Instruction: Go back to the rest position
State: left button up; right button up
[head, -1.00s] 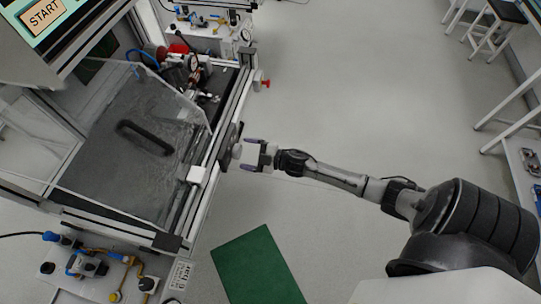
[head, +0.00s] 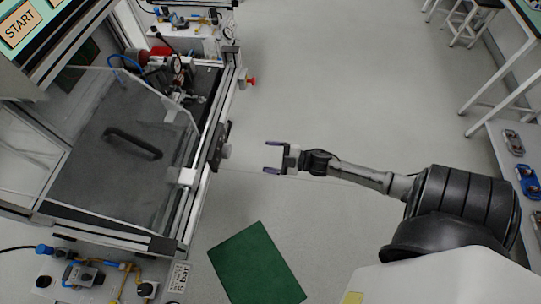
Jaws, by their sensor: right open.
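My right gripper (head: 272,157) is open and empty. It is held out over the grey floor near the middle of the head view, its fingers pointing left. My right arm reaches in from the lower right. My left gripper is not in view.
The machine's clear cover with a black handle (head: 132,142) is at the left. A green mat (head: 256,264) lies on the floor below my gripper. A bench with parts (head: 526,182) stands at the right edge. The floor (head: 340,70) between is free.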

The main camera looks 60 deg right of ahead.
dwell(0.5)
jog(key=s+d+f+m+g+h, duration=0.2)
jog(key=d+f+m+g+h, duration=0.45)
jog(key=h, duration=0.55)
jog(key=s+a+r+m+g+y, duration=0.2)
jog(key=s+a+r+g, duration=0.15)
jog(key=s+a, duration=0.6)
jog(key=s+a+r+m+g+y, duration=0.35)
jog(key=s+a, duration=0.25)
jog(key=a, duration=0.7)
notch_tip(320, 180, up, 34)
jog(key=n+p, duration=0.1)
jog(key=p, duration=3.2)
jog(key=shift+w+d+t+h, duration=0.35)
jog(key=shift+w+d, duration=0.05)
